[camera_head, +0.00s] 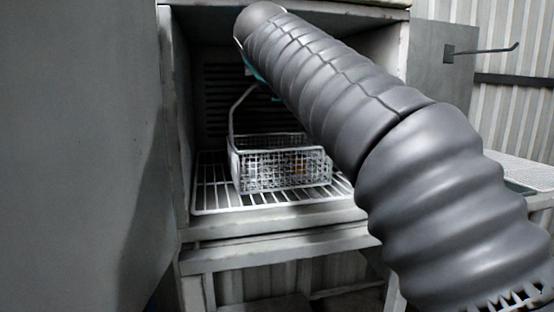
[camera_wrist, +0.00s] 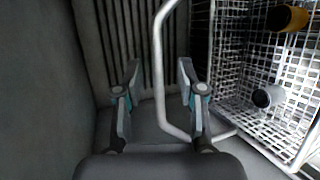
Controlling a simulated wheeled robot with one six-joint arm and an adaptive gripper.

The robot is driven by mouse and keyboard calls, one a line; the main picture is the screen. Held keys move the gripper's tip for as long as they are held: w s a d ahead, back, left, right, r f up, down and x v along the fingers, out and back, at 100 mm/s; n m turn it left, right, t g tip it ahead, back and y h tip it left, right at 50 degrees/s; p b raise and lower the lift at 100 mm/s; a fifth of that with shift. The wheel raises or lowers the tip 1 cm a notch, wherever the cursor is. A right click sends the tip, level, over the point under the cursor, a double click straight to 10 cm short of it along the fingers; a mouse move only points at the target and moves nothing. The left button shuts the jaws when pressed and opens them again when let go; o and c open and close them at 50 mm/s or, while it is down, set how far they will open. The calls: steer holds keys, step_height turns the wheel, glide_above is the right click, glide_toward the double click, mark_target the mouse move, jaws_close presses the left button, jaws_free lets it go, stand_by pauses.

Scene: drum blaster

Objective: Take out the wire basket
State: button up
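The wire basket (camera_head: 280,165) stands upright on a wire rack (camera_head: 210,185) inside the open cabinet. Its tall handle (camera_head: 232,115) rises at the basket's left side. In the wrist view the basket (camera_wrist: 285,75) is at the right, with an orange-brown piece (camera_wrist: 287,18) and a grey round piece (camera_wrist: 268,97) in it. My gripper (camera_wrist: 157,72) is open, with its two fingers apart. The handle's bar (camera_wrist: 159,60) passes between the fingers in the picture, touching neither visibly. In the head view my arm hides the fingertips; only a teal bit shows near the handle's top.
Cabinet walls close in at left, right and top; the back wall has slats (camera_wrist: 125,30). An open door (camera_head: 80,150) fills the left of the head view. A panel with a lever (camera_head: 487,50) is at the right. The rack has bare room left of the basket.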

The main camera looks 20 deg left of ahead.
steer(key=shift+w+f, duration=0.1)
steer(key=shift+w, duration=0.15)
jaws_close()
steer(key=shift+r, duration=0.25)
